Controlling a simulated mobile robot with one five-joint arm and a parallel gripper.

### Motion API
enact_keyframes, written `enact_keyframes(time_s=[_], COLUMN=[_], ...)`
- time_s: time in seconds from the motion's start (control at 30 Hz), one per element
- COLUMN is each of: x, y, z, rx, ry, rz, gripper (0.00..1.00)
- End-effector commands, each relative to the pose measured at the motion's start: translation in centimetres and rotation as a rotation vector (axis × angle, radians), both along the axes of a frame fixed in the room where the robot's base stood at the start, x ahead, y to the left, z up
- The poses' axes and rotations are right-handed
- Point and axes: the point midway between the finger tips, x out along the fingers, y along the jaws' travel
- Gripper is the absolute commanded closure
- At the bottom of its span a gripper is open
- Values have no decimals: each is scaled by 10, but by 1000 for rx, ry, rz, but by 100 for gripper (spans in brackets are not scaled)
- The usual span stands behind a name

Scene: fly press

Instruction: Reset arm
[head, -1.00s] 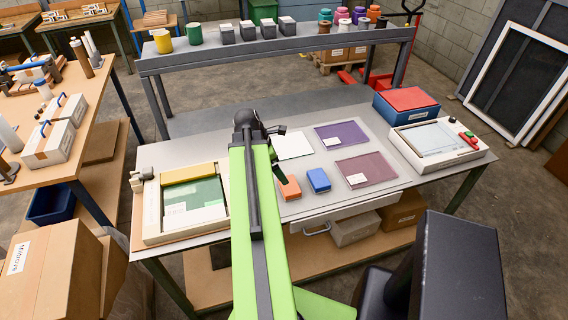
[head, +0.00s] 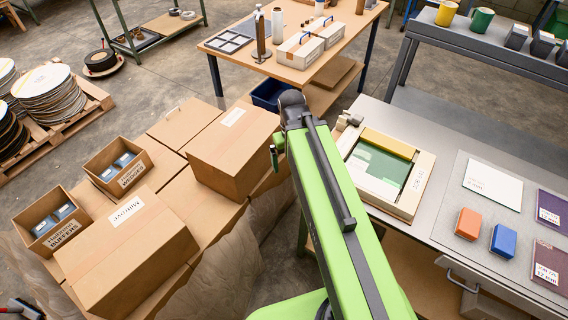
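My green arm (head: 345,215) reaches up from the bottom of the head view, ending in a dark joint (head: 292,105). My gripper (head: 276,152) shows only as a small dark green and grey part left of the arm, over the gap between the cardboard boxes and the grey workbench (head: 425,228). Its fingers cannot be made out, so I cannot tell if it is open or holds anything. The arm hides part of the bench's left edge.
A cream-framed screen (head: 427,180) lies on the bench's left end, close to my arm. An orange block (head: 468,223) and a blue block (head: 504,240) lie right of it. Closed cardboard boxes (head: 235,150) stand left. A wooden table (head: 290,70) stands behind.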

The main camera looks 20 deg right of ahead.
Motion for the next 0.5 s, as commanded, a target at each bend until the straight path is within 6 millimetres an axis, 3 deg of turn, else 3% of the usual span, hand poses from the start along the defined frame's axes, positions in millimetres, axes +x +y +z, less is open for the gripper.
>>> enact_keyframes(time_s=[0.03,0.1,0.5], x=[0,0,-1], y=[28,52,54], z=[0,0,0], rx=[13,30,39], ry=[-1,0,1], rz=[-17,-49,-76], gripper=[0,0,0])
